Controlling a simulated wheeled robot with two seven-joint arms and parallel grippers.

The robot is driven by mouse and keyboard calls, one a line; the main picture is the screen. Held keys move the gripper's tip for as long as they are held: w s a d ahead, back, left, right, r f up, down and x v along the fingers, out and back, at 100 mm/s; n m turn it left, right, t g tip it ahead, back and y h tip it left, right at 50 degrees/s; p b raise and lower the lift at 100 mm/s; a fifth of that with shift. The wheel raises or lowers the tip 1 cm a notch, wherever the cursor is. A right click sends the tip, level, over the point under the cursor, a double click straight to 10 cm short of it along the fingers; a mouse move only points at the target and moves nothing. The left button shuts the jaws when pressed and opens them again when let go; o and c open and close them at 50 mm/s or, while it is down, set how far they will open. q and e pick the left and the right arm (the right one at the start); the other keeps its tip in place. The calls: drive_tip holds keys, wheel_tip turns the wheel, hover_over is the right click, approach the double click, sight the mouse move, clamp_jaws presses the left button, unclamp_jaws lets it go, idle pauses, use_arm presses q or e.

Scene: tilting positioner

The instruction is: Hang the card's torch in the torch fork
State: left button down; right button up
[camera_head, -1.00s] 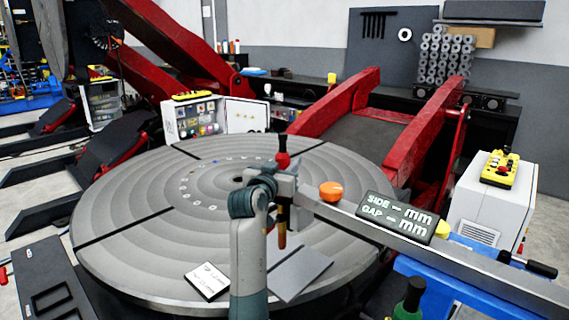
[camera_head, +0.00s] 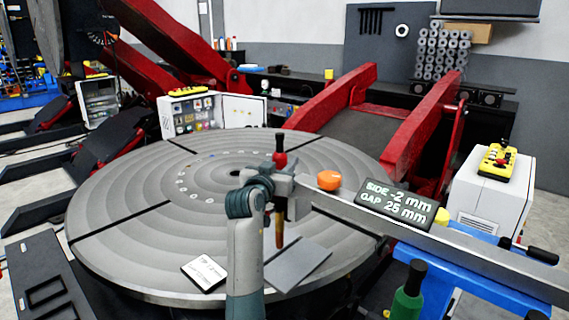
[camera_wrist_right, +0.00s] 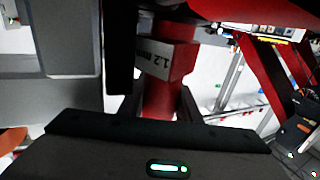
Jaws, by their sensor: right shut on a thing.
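My right gripper (camera_head: 281,186) is shut on a red torch (camera_head: 280,151). The torch is upright, red end up, its copper-coloured tip pointing down above the turntable. In the right wrist view the torch (camera_wrist_right: 165,75) sits between the fingers with a "1.2 mm" label. The grey beam (camera_head: 400,232) ends right beside my gripper; the fork itself is hidden or too small to make out there. A display (camera_head: 397,204) on the beam reads "SIDE -2 mm, GAP 25 mm". A white card (camera_head: 204,272) with unreadable small writing lies on the turntable. My left gripper is out of view.
The big grey round turntable (camera_head: 130,225) fills the middle. A grey plate (camera_head: 297,264) lies below the torch tip. A green torch-like thing (camera_head: 409,293) stands front right. Red arms (camera_head: 425,125) rise behind.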

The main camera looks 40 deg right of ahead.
drive_tip(key=shift+d+r, duration=0.15)
drive_tip(key=shift+r, duration=0.05)
idle(0.9)
drive_tip(key=o, duration=1.2)
drive_tip(key=shift+o, duration=0.2)
drive_tip(key=shift+w+f, duration=0.1)
drive_tip(key=shift+f, duration=0.15)
